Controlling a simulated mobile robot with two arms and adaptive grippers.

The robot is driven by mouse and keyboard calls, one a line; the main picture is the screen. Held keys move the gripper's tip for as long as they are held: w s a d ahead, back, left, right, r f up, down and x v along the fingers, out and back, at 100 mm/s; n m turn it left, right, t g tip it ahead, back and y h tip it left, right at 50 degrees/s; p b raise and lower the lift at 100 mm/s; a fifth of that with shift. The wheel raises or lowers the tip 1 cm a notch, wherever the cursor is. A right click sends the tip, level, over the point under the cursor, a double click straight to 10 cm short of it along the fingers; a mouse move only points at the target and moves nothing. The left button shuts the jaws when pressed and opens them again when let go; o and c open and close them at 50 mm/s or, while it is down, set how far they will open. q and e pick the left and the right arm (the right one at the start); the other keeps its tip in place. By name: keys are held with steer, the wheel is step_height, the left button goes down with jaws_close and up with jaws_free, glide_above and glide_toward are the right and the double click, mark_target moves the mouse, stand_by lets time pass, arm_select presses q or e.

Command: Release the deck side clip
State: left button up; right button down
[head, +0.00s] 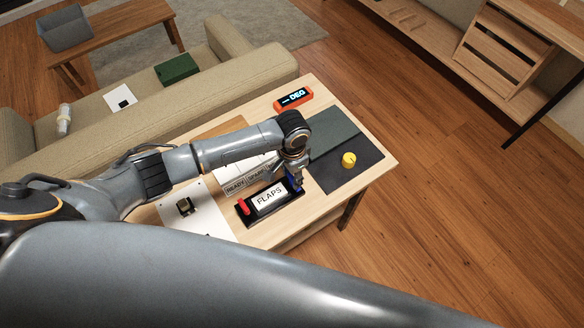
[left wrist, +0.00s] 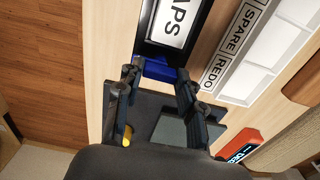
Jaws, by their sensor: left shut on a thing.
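The black FLAPS unit (head: 283,200) lies on the wooden table, with a white label plate (head: 268,195) on it. A red clip (head: 243,206) sits at its left end and a blue clip (head: 297,184) at its right end. In the left wrist view the blue clip (left wrist: 158,68) lies between my fingertips at the end of the black unit. My left gripper (head: 292,179) points down there, shut on the blue clip; it also shows in the left wrist view (left wrist: 157,76). The fingers partly hide the clip in the head view. My right gripper is not in view.
A dark mat (head: 350,178) with a yellow knob (head: 348,160) lies to the right of the unit. An orange display (head: 292,98) stands at the back. A white panel with a small dark switch (head: 185,206) lies at left. A sofa (head: 150,95) borders the table's far side.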

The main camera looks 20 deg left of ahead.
mark_target(292, 178)
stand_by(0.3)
arm_select(q)
steer(key=o, duration=1.2)
steer(key=shift+c, duration=0.2)
step_height(292, 178, up, 12)
steer(key=shift+f, duration=0.1)
